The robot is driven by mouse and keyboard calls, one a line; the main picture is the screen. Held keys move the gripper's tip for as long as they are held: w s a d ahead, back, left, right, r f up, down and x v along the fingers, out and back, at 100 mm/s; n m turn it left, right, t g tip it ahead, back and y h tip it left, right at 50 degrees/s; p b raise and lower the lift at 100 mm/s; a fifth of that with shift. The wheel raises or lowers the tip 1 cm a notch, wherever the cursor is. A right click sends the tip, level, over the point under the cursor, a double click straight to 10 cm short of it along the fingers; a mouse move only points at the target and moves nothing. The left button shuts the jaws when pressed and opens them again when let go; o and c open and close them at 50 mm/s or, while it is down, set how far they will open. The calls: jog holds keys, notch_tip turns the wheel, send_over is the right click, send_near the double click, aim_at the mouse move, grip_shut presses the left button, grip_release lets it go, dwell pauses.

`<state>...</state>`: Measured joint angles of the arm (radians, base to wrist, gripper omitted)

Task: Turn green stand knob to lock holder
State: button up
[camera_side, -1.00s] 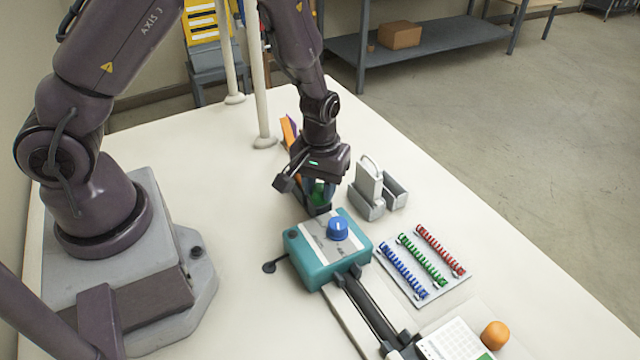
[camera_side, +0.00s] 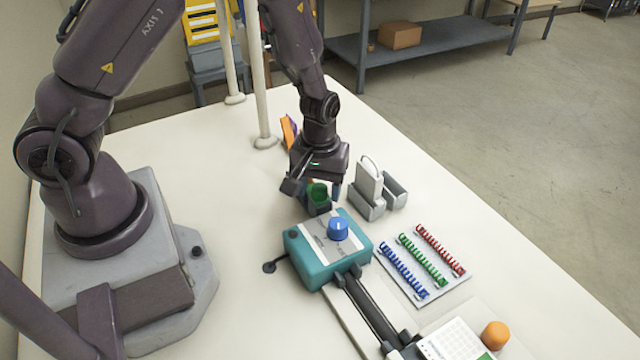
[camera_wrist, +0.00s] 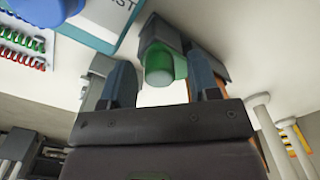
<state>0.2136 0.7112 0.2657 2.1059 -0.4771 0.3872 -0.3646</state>
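The green knob (camera_side: 318,193) sits on a small dark grey stand (camera_side: 320,209) just behind the teal machine. In the wrist view the green knob (camera_wrist: 160,66) shows beyond and between my fingers, with its grey stand (camera_wrist: 157,30) behind it. My gripper (camera_side: 322,188) is open above and around the knob. In the wrist view there is a visible gap between the knob and each finger of my gripper (camera_wrist: 160,75). Whether the fingertips reach down past the knob's top, I cannot tell. The knob's turn angle is not readable.
A teal machine (camera_side: 299,259) with a blue knob (camera_side: 338,227) stands in front of the stand. A grey holder with upright white parts (camera_side: 368,180) is close on the right. Coloured spiral combs (camera_side: 421,260) and an orange knob (camera_side: 495,335) lie further right. White posts (camera_side: 260,100) rise behind.

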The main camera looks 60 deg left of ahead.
aim_at(318, 188)
jog(key=shift+w, duration=0.1)
notch_tip(318, 188, up, 13)
dwell(0.6)
jog(key=s+r+m+t, duration=0.5)
jog(key=s+r+m, duration=0.4)
jog(key=s+r, duration=0.5)
notch_tip(318, 188, up, 2)
jog(key=shift+s+d+r+t, duration=0.1)
jog(key=shift+s+d+t, duration=0.1)
jog(key=shift+d+t, duration=0.1)
